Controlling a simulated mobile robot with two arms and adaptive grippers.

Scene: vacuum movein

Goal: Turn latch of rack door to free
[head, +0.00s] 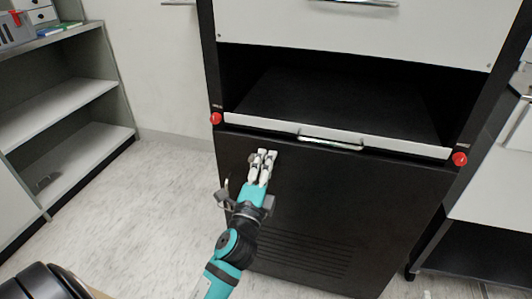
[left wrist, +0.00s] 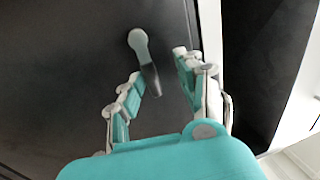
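The black rack door (head: 340,205) is the dark lower front panel of the rack. In the left wrist view, the latch (left wrist: 139,44) is a grey round-headed lever with a dark handle slanting down and slightly right. My left gripper (head: 263,156) is at the door's upper left part. In the left wrist view my left gripper (left wrist: 160,68) is open, with the handle's lower end showing between its two fingers. I cannot tell whether a finger touches it. In the head view the gripper largely hides the latch. My right gripper is not in view.
Above the door is an open dark bay with a silver handle (head: 331,143) on its front edge. Red knobs sit at its left (head: 216,118) and right (head: 459,159). A shelf unit (head: 62,105) stands at the left. The floor (head: 150,200) between is clear.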

